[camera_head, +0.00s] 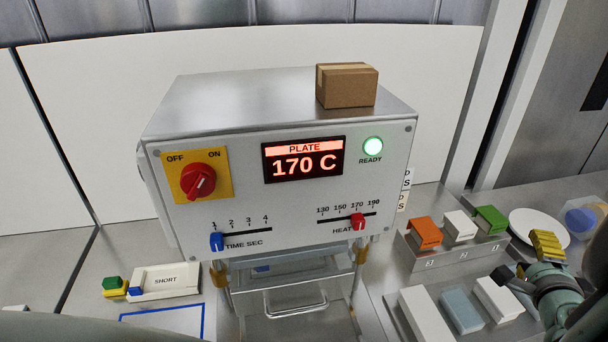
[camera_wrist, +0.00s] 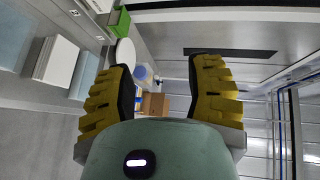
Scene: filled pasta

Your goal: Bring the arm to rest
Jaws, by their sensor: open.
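My gripper (camera_wrist: 165,95) shows in the wrist view with its two yellow ribbed fingers spread wide apart and nothing between them. In the head view my gripper (camera_head: 546,245) is at the right edge, beside the white plate (camera_head: 533,226). My arm reaches in from the lower right. The machine (camera_head: 290,190) stands in the middle, apart from my gripper. Its display (camera_head: 303,160) reads PLATE 170 C and the green READY lamp (camera_head: 373,146) is lit. The red knob (camera_head: 198,181) is on the yellow OFF/ON panel.
A brown carton (camera_head: 347,86) sits on the machine. Orange (camera_head: 425,232), white (camera_head: 460,226) and green (camera_head: 490,219) blocks stand on a numbered rack at the right. A blue-lidded tub (camera_head: 580,220) is beside the plate. A white SHORT tray (camera_head: 165,280) lies at the left.

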